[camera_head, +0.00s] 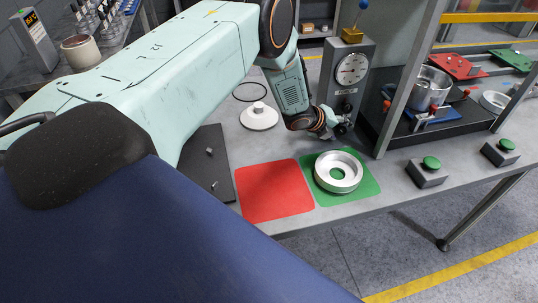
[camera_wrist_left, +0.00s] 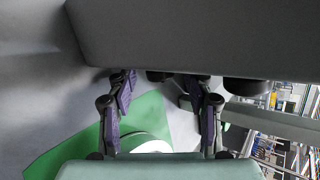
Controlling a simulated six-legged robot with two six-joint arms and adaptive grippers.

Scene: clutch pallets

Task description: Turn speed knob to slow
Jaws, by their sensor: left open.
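A grey upright box with a round white dial (camera_head: 352,68) stands on the bench, with a dark knob (camera_head: 347,107) low on its front. The box (camera_wrist_left: 200,35) fills the top of the left wrist view. A dark round part (camera_wrist_left: 165,75) shows at its edge between the fingers, and another (camera_wrist_left: 246,88) lies further right; I cannot tell which is the speed knob. My left gripper (camera_head: 338,128) is at the lower front of the box. Its fingers (camera_wrist_left: 160,97) are apart, with nothing clearly held. The knob's setting cannot be read. My right gripper is not seen.
A silver ring (camera_head: 338,160) sits on a green mat (camera_head: 370,188) just below the gripper, beside a red mat (camera_head: 275,192). A grey post (camera_head: 408,80) stands close right. Button boxes (camera_head: 427,175) (camera_head: 500,154) are at the right front edge.

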